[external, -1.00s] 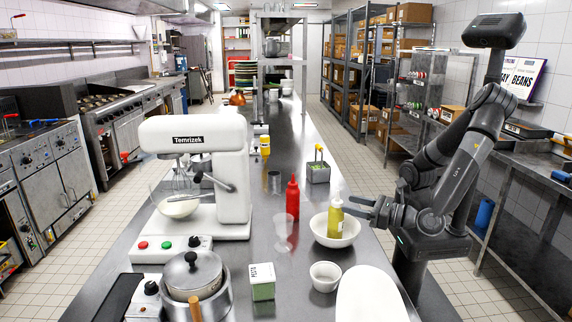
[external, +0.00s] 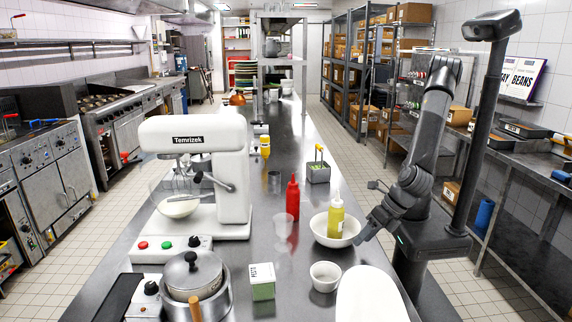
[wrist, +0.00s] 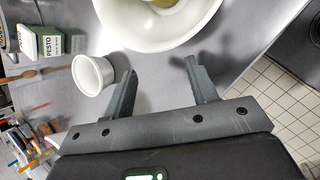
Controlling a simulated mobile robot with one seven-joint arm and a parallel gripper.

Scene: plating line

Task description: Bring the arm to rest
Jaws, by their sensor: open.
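My gripper (external: 366,212) is open and empty at the right edge of the counter, just right of the white bowl (external: 321,241). My arm is bent, its elbow raised and its forearm slanting down to the gripper. A yellow-green squeeze bottle (external: 335,219) stands upright at the bowl, apparently in it. In the wrist view my two fingers (wrist: 160,70) are spread apart with only bare counter between them. The large white bowl (wrist: 118,32) lies just beyond the fingertips, with something yellowish partly visible inside it.
A small white bowl (external: 325,276) and a pesto box (external: 262,281) stand nearer the front. A red bottle (external: 292,197), a clear cup (external: 283,228) and a white mixer (external: 222,170) are to the left. A white oval surface (external: 370,298) lies at the front right.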

